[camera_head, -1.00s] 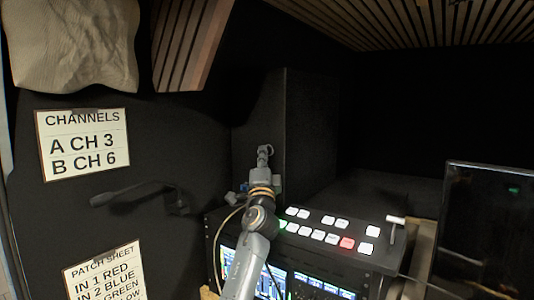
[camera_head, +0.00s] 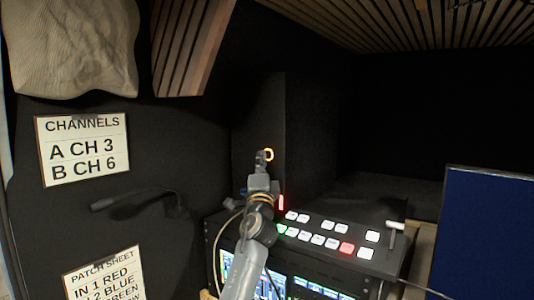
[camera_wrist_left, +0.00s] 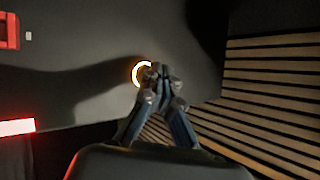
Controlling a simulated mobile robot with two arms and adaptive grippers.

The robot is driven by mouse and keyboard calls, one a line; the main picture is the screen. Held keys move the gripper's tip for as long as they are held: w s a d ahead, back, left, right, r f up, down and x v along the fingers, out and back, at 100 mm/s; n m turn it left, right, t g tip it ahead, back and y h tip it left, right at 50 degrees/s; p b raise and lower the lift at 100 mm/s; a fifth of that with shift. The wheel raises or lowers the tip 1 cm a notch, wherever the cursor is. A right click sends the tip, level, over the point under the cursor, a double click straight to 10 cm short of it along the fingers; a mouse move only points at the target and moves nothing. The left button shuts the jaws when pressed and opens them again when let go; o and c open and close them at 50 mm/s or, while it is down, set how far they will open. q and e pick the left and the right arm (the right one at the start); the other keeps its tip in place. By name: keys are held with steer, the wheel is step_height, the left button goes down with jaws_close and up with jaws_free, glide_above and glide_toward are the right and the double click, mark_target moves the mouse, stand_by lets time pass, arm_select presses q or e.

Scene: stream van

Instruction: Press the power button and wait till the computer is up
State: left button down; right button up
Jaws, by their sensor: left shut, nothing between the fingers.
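The power button shows as a glowing orange ring (camera_head: 268,154) on the face of a tall black box (camera_head: 305,125). The ring also shows in the left wrist view (camera_wrist_left: 137,72), partly hidden by the fingers. My left gripper (camera_head: 262,160) is shut and empty, its fingertips in front of the ring. I cannot tell whether they touch it. The monitor (camera_head: 488,230) at the right shows a plain dark blue screen. My right gripper is not in view.
A switcher panel (camera_head: 385,250) with lit white, green and red buttons lies below and right of my left gripper. A red light strip (camera_head: 281,202) glows beside my arm.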

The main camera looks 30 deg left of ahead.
arm_select(q)
steer(key=shift+s, duration=0.3)
steer(key=s+p, duration=0.2)
steer(key=s, duration=0.1)
steer(key=s+p, duration=0.1)
steer(key=s, duration=0.1)
steer(key=shift+a+p, duration=0.25)
steer(key=shift+p, duration=0.15)
stand_by(0.7)
